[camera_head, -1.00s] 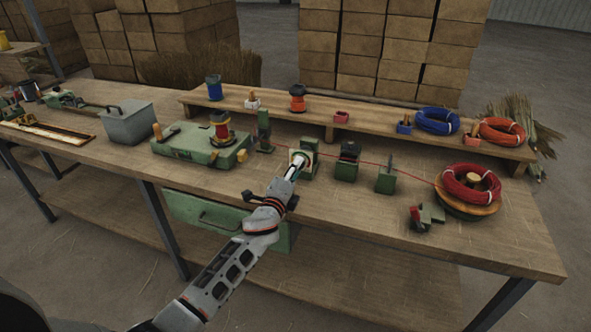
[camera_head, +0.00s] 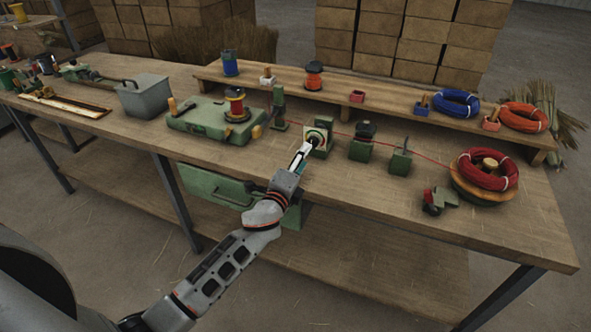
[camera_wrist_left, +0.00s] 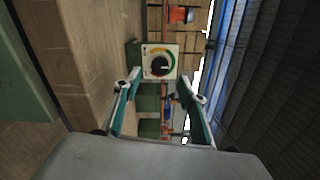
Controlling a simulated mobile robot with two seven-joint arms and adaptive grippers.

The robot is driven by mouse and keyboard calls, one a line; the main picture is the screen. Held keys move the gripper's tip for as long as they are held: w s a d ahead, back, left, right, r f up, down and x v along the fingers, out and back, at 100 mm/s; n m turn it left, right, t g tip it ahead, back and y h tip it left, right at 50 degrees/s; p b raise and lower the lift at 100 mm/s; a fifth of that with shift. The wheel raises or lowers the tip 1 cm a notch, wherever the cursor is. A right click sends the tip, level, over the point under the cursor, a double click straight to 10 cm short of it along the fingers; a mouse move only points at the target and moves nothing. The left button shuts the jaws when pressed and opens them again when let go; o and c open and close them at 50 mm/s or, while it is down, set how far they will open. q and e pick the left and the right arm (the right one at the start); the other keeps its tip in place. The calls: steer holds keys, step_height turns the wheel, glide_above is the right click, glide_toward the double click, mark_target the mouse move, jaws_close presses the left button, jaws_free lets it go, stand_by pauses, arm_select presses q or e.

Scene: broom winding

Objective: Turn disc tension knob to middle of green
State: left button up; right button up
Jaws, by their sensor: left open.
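The disc tension knob is a black round knob (camera_wrist_left: 159,66) on a pale dial plate with a coloured arc of green, yellow and red. The plate faces my left wrist camera, with the green on the right side of the arc. The exact pointer direction is too small to tell. In the head view the dial's green block (camera_head: 321,141) stands on the bench, partly hidden by my gripper. My left gripper (camera_wrist_left: 158,80) is open, its two fingers spread on either side of the dial in the wrist view. It also shows in the head view (camera_head: 306,148), close before the dial.
A red line runs along the bench (camera_head: 540,230) past green blocks (camera_head: 362,147) to the red coil (camera_head: 487,172). A green machine (camera_head: 207,120) with a red spool stands left. A raised shelf (camera_head: 385,98) runs behind. A green drawer (camera_head: 215,188) hangs below.

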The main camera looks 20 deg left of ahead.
arm_select(q)
steer(key=s, duration=0.6)
steer(key=shift+a, duration=0.1)
steer(key=s+d+f+n+g+h, duration=0.1)
steer(key=s+f+n+g, duration=0.2)
steer(key=s+f+n, duration=0.5)
steer(key=s+d+f+n+g+h, duration=0.1)
steer(key=s+f+n+g, duration=0.3)
steer(key=s+f, duration=1.2)
steer(key=s+d+n, duration=0.1)
steer(key=s+n, duration=0.3)
steer(key=s, duration=0.2)
